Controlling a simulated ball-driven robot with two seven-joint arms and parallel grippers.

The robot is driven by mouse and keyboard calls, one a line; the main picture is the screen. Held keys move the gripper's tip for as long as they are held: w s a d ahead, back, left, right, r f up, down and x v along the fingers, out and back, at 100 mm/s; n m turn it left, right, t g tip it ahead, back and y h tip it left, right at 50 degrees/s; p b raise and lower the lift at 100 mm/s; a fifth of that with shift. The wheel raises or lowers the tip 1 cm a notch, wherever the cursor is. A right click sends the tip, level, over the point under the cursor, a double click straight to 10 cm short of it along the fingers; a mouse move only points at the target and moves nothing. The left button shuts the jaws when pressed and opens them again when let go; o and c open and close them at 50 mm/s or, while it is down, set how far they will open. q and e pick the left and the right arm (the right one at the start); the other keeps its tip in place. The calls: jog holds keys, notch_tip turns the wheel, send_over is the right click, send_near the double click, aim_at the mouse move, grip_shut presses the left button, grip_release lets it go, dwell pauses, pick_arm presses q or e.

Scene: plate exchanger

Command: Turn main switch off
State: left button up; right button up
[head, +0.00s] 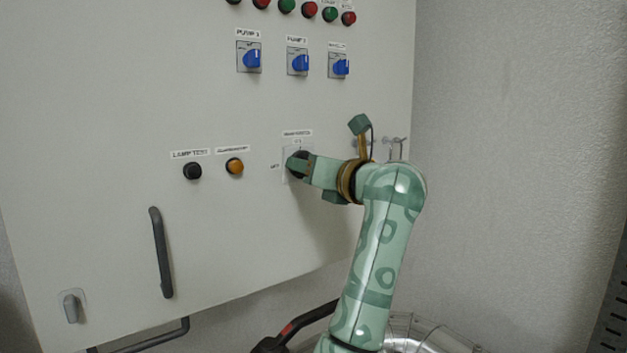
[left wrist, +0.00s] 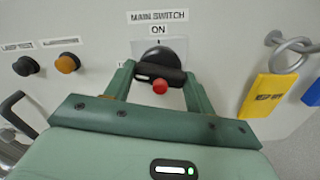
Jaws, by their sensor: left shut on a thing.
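The main switch is a black rotary knob on a pale plate on the cabinet front, under a "MAIN SWITCH" label with "ON" above the knob. The main switch (left wrist: 158,56) is central in the left wrist view, with a red tip facing the camera. In the head view the main switch (head: 303,156) is mostly hidden by my gripper. My left gripper (head: 297,165) is at the knob; in the left wrist view its fingers (left wrist: 159,80) stand either side of the black handle, shut on it. Which mark the knob points to is unclear. My right gripper is not in view.
A black lamp test button (head: 192,171) and an orange button (head: 235,166) sit left of the switch. Blue pump switches (head: 250,58) are above. Hooks hold a yellow padlock or tag (left wrist: 268,95) on the right. A door handle (head: 161,252) sticks out lower left.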

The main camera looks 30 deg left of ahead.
pick_arm(q)
jog(key=shift+n+b, duration=0.9)
jog(key=shift+n, duration=0.6)
jog(key=o, duration=1)
jog(key=b+v, duration=0.1)
jog(key=v, duration=1.5)
jog(key=shift+d, duration=0.25)
